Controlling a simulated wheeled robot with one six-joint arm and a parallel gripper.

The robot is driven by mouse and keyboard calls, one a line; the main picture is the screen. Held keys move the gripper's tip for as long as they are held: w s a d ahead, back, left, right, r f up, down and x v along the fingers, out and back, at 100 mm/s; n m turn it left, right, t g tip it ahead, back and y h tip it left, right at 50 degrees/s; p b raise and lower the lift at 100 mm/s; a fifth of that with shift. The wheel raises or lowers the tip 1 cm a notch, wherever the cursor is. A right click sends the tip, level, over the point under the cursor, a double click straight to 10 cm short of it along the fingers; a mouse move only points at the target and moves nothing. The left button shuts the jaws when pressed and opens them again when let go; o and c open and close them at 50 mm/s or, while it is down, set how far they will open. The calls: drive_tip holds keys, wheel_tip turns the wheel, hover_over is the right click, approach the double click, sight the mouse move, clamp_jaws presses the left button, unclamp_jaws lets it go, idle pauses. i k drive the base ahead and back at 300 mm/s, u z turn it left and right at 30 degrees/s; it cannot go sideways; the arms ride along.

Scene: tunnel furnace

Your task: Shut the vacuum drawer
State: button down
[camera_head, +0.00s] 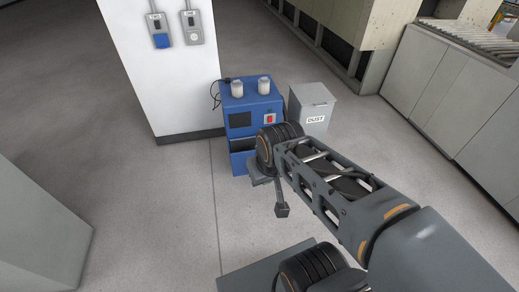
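The blue vacuum unit (237,105) stands on the floor against the white pillar, with two pale canisters on its top and a red switch on its front. Low on its front is a dark opening, with a blue drawer panel (239,163) below it. How far the drawer stands out is hard to tell, because my arm covers its right part. My gripper (281,210) is low in front of the unit, to the right of the drawer. Only one finger-like piece shows clearly, pointing down. I cannot see whether it touches anything.
A grey bin marked DUST (313,103) stands right of the unit. The white pillar (165,85) with two wall boxes is behind and left. A grey block (35,230) is at lower left. Grey cabinets with a roller conveyor line the right. The floor left of the unit is clear.

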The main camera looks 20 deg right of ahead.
sight(241, 148)
drive_tip(key=u, duration=0.5)
drive_tip(key=i, duration=1.55)
drive_tip(key=z, duration=1.1)
drive_tip(key=i, duration=0.45)
drive_tip(key=z, duration=0.55)
